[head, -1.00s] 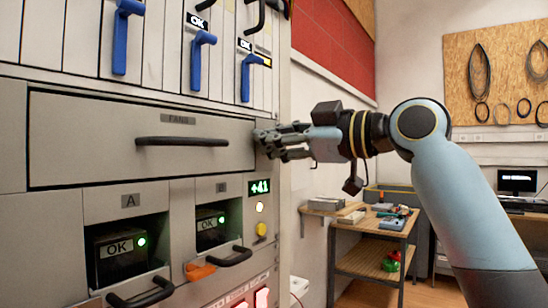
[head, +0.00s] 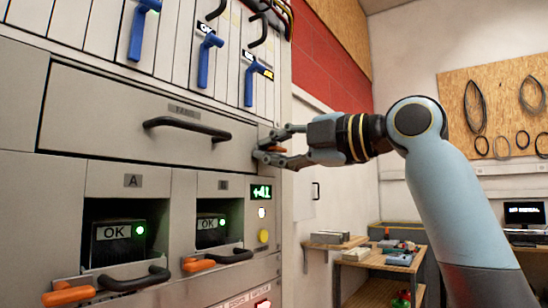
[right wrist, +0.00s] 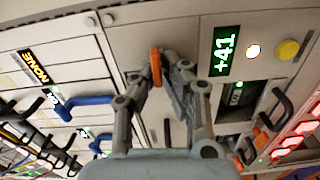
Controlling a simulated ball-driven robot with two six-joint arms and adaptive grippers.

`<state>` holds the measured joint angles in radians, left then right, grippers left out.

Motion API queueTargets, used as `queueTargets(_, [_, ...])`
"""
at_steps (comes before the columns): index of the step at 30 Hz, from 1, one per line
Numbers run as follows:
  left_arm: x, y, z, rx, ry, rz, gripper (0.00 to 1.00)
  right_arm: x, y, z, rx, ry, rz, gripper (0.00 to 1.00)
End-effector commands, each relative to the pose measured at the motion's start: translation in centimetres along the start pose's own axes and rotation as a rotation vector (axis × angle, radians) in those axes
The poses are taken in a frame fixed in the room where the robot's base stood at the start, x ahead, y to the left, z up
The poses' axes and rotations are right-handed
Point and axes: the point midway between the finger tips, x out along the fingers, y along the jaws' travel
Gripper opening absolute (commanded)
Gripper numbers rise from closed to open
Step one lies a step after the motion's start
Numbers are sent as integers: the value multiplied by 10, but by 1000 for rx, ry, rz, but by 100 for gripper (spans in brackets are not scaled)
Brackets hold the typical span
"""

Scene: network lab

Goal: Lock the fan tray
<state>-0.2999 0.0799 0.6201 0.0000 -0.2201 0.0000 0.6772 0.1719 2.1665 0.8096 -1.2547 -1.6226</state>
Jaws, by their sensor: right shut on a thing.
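The fan tray (head: 110,120) is a wide grey drawer front with a black bar handle (head: 187,128) and a label that reads FANS. It looks flush with the cabinet face. A small orange latch (head: 275,149) sits at the tray's right end, and it also shows in the right wrist view (right wrist: 156,66). My right gripper (head: 268,150) comes in from the right and is shut on this latch, one finger on each side of it. The fingers cover part of the latch, so its exact angle is hard to tell. My left gripper is not in view.
Below the tray are units A (head: 118,232) and B (head: 210,223), both reading OK, with black handles and orange latches. A display (head: 261,191) reads +41. Blue levers (head: 204,60) and black cables hang above. A bench (head: 380,258) stands at the right.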

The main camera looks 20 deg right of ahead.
Motion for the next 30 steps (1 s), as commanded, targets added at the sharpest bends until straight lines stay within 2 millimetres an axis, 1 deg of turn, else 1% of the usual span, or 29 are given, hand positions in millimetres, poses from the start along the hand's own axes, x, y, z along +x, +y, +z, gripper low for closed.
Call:
queueTargets(1, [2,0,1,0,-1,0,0,-1,6,-1,-27,-2,18,0])
queueTargets(9, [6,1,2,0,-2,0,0,-1,6,-1,-94,-2,19,0])
queueTargets(22, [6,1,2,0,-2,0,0,-1,7,-1,-104,-2,19,0])
queueTargets(23, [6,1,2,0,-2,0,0,-1,7,-1,-104,-2,19,9])
queueTargets(27, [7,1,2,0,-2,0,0,-1,5,-1,-101,-1,16,27])
queueTargets(28, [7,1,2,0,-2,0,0,-1,5,-1,-101,-1,15,31])
queueTargets(30, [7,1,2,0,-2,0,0,0,4,-1,-100,-1,13,31])
